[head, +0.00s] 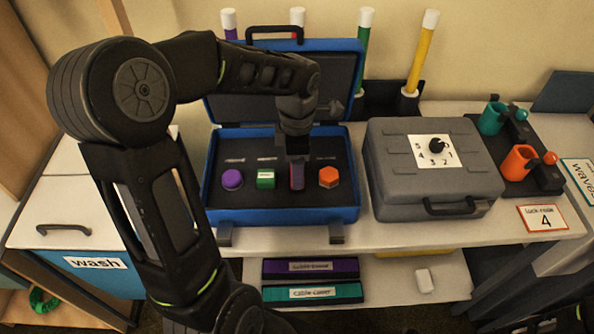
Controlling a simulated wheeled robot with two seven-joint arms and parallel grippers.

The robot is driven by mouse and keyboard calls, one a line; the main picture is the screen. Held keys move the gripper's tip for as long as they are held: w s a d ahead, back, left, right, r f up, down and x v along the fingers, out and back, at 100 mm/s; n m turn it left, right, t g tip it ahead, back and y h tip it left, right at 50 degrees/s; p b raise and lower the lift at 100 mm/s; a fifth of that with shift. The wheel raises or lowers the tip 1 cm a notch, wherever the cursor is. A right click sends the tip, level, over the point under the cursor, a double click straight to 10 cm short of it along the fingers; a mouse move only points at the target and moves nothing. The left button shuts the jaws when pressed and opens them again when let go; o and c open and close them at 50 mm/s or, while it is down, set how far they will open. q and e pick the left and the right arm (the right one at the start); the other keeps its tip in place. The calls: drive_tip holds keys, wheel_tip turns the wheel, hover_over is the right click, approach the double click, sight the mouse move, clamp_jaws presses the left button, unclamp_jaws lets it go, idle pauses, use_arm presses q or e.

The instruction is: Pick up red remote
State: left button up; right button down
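A dark red remote-like block (297,181) stands in the blue open case (284,216), between a green block (265,180) and an orange hexagonal piece (328,177). A purple round piece (231,180) is at the left of that row. My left gripper (297,156) points down directly over the red block, and its fingers hide the block's upper end. I cannot tell whether the fingers touch it or how wide they are. My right gripper is out of view.
The case lid (340,80) stands open behind my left gripper. A grey case (430,165) with a dial is to the right. Teal (492,118) and orange (517,163) cups stand farther right. Tall coloured tubes (422,55) stand at the back. Labelled boxes (312,292) are on the lower shelf.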

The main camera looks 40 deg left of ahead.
use_arm(q)
wheel_tip(320, 180, up, 8)
idle(0.8)
